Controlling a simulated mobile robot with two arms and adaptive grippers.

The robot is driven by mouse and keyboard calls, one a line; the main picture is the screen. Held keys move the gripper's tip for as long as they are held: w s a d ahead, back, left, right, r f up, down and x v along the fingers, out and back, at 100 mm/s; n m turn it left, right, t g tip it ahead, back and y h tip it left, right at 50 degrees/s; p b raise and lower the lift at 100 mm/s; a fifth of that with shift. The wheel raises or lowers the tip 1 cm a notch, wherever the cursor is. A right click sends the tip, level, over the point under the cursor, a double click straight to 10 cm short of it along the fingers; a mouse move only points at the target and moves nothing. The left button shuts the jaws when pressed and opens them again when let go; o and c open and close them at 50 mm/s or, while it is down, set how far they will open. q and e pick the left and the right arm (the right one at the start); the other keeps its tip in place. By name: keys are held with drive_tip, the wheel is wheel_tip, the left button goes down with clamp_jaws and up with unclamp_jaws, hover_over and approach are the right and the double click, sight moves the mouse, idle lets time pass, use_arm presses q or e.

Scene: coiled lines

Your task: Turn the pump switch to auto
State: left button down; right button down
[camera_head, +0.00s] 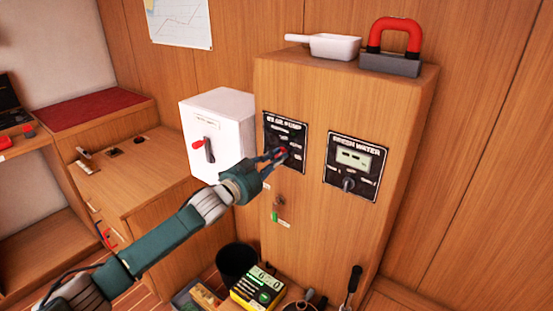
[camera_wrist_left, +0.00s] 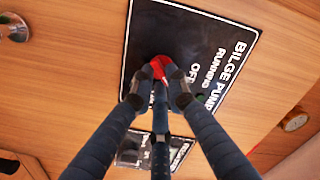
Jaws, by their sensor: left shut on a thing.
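The black bilge pump panel (camera_head: 272,127) is on the front of the wooden cabinet, left of the fresh water panel. It also shows in the left wrist view (camera_wrist_left: 180,25), tilted, with "BILGE PUMP", "RUNNING" and "OFF" readable. The red switch knob (camera_wrist_left: 158,66) sits on this panel, partly covered by my fingers. My left gripper (camera_head: 281,155) reaches in from the left. In the left wrist view its fingers (camera_wrist_left: 159,82) are shut on the red knob from both sides. The knob's pointing direction and the auto label cannot be made out. My right gripper is not in view.
The fresh water panel (camera_head: 352,167) with a display and knob is to the right. A white box (camera_head: 228,109) with a red-handled switch stands left. A white scoop (camera_head: 333,46) and red-handled block (camera_head: 392,64) sit on top. A black bin (camera_head: 236,262) stands below.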

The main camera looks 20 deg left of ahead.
use_arm(q)
drive_tip(key=shift+f, duration=0.1)
drive_tip(key=c, duration=1.7)
unclamp_jaws()
drive_tip(key=v, duration=1.2)
